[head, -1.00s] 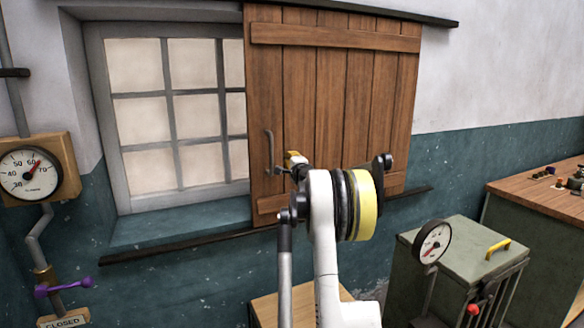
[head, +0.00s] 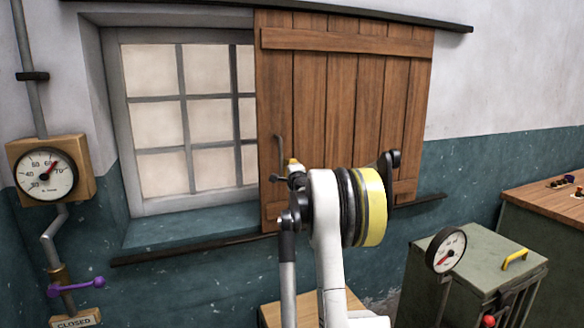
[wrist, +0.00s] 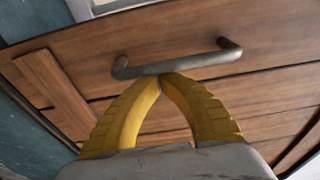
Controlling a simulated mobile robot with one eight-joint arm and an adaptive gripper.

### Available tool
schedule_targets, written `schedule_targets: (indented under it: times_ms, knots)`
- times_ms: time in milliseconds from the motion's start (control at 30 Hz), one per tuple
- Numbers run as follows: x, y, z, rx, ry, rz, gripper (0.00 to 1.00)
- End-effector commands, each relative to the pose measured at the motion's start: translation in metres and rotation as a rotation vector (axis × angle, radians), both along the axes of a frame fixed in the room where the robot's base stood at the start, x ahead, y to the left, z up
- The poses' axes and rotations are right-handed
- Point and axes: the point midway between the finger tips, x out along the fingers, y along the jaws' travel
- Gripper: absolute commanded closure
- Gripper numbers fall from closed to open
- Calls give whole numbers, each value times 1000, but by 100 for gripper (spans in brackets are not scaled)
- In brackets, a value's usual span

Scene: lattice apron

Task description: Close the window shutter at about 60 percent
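The brown plank shutter (head: 345,110) covers the right part of the window (head: 185,120); the left part shows uncovered panes. Its dark metal handle (head: 279,155) stands near its left edge and also shows in the wrist view (wrist: 180,64). My gripper (wrist: 165,77) has its yellow fingers brought together at the tips. The tips are at the handle bar, on its right side as seen from the head; the bar does not appear between them. My arm hides part of the shutter's lower edge. A dial (head: 46,174) at left has its red needle near 60 to 70.
A purple lever (head: 77,286) is on the pipe below the dial, above a "CLOSED" sign (head: 75,320). A green cabinet (head: 480,265) with a gauge (head: 446,249) stands at right, near a wooden-topped bench (head: 550,203). A dark ledge (head: 185,247) runs under the window.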

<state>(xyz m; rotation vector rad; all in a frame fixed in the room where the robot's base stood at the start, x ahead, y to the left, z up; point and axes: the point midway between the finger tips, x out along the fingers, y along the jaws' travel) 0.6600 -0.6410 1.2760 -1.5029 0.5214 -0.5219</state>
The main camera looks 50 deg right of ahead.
Motion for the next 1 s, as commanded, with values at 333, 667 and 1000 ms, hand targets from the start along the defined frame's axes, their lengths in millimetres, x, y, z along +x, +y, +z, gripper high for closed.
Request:
schedule_targets:
  times_ms: [333,667,1000]
  knots:
    - [59,101,1,0,0,18,100]
    - [118,204,1,0,0,17,100]
    - [178,310,1,0,0,17,100]
